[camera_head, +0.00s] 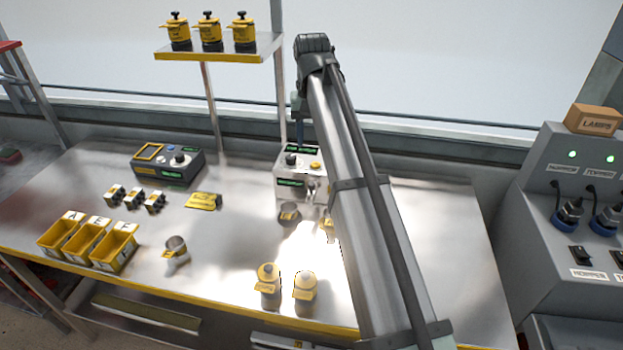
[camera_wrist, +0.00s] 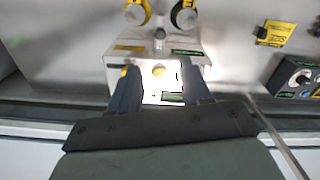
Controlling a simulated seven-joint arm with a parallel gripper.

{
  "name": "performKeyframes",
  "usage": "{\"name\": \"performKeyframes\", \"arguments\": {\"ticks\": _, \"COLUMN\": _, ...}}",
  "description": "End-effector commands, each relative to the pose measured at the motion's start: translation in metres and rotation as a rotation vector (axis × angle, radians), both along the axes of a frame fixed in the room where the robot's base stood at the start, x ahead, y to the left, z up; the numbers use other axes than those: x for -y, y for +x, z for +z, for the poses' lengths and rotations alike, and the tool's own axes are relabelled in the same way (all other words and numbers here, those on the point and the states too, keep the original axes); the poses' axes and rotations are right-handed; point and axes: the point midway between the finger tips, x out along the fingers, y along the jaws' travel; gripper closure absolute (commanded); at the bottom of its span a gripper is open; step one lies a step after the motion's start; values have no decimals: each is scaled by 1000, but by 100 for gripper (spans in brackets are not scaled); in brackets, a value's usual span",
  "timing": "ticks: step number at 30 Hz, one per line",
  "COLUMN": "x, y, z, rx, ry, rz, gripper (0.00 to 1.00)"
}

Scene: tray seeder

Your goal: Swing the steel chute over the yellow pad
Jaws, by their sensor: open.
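My gripper (camera_wrist: 158,68) is open and empty in the wrist view, its two fingers apart over the top of the grey seeder box. The box (camera_head: 288,186) stands under my arm in the head view, with a black knob and a yellow button. A small silvery part, perhaps the steel chute (camera_head: 313,186), is at the box's front right, partly hidden by my arm. Its outline is unclear. A flat yellow pad with dark print (camera_head: 204,201) lies left of the box; it also shows in the wrist view (camera_wrist: 276,33).
A dark control unit (camera_head: 168,164) stands at the back left. Yellow bins (camera_head: 113,247) and a cup (camera_head: 176,249) are at the front left. Two yellow-topped jars (camera_head: 268,287) stand near the front edge. A shelf post (camera_head: 210,105) rises behind. The right tabletop is clear.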

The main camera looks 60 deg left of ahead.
Motion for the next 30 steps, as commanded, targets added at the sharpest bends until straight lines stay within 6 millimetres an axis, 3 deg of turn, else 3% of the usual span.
{"name": "performKeyframes", "arguments": {"ticks": 5, "x": 1, "y": -2, "z": -14, "rx": 0, "ry": -2, "rz": 3, "gripper": 52}}
{"name": "performKeyframes", "arguments": {"ticks": 21, "x": 1, "y": -1, "z": -105, "rx": -1, "ry": -1, "rz": 1, "gripper": 52}}
{"name": "performKeyframes", "arguments": {"ticks": 30, "x": 0, "y": -1, "z": -133, "rx": 0, "ry": 0, "rz": 1, "gripper": 52}}
